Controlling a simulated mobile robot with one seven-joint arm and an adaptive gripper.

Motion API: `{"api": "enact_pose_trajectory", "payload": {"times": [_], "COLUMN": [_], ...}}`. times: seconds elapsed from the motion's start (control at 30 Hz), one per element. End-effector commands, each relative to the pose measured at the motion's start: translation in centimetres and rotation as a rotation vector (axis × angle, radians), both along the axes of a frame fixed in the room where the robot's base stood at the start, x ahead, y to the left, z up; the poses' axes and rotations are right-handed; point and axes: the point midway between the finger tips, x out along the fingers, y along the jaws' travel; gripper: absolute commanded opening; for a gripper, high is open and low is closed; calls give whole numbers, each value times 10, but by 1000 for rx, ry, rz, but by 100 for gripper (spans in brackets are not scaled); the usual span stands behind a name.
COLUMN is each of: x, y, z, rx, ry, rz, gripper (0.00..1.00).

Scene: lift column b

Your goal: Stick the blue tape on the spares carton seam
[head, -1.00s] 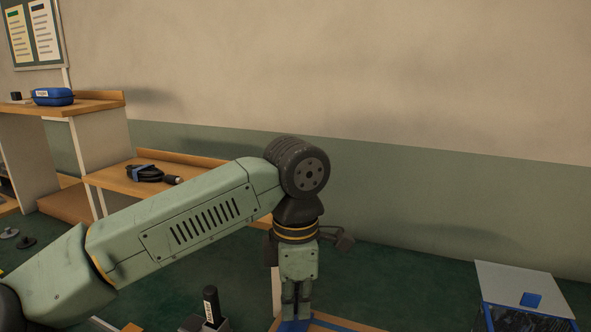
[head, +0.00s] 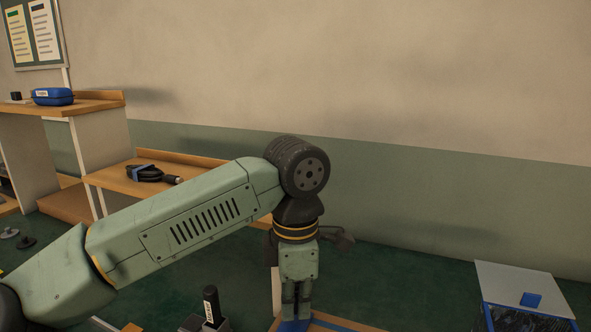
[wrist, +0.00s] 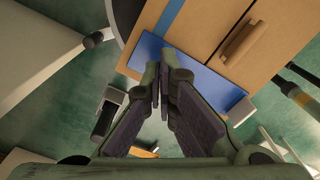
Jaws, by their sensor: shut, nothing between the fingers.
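A brown carton (wrist: 203,25) lies under my gripper in the wrist view; its edge also shows at the bottom of the head view (head: 328,318). A narrow blue strip (wrist: 171,17) runs along the carton top. A wider flat blue piece (wrist: 201,76) lies across one end of the carton, meeting the strip. The blue also shows under my fingers in the head view (head: 294,325). My gripper (wrist: 165,73) is shut and empty, with its fingertips over the wide blue piece. I cannot tell whether they touch it. The fingers hide part of the blue.
A bin with a pale lid (head: 515,283) is at the right.

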Motion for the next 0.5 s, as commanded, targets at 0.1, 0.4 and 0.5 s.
{"api": "enact_pose_trajectory", "payload": {"times": [0.1,0.4,0.5], "x": [0,0,0], "y": [0,0,0], "z": [-2,-8,-10], "rx": [0,0,0], "ry": [0,0,0], "rz": [0,0,0], "gripper": [0,0,0]}}
